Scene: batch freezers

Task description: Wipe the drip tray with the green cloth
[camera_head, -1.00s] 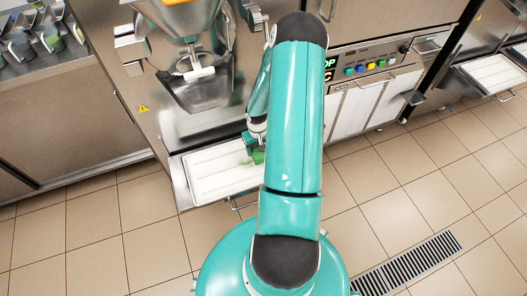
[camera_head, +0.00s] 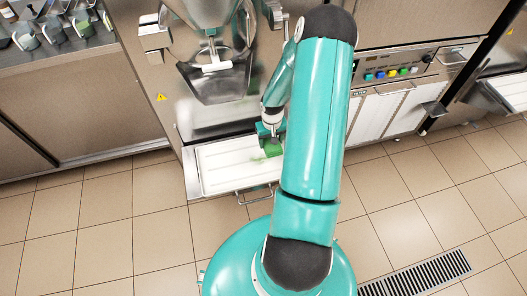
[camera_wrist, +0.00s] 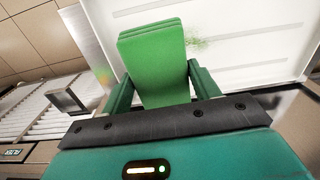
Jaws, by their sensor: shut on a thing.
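The white drip tray (camera_head: 222,166) sits under the freezer's spout at the machine's front. A faint green smear (camera_head: 262,160) marks its right part; the smear also shows in the wrist view (camera_wrist: 200,44), just beyond the cloth. My gripper (camera_head: 270,130) is over the tray's right end, partly behind my arm. It is shut on the folded green cloth (camera_wrist: 155,60), which stands out between the two fingers over the tray. In the head view the cloth (camera_head: 273,149) is at the tray surface beside the smear; whether it touches cannot be told for sure.
The steel freezer front with its chute (camera_head: 218,80) stands just behind the tray. A handle (camera_head: 255,195) juts out below the tray. White louvred panels and a button panel (camera_head: 400,70) are to the right. Tiled floor is open in front, with a drain grate (camera_head: 420,275).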

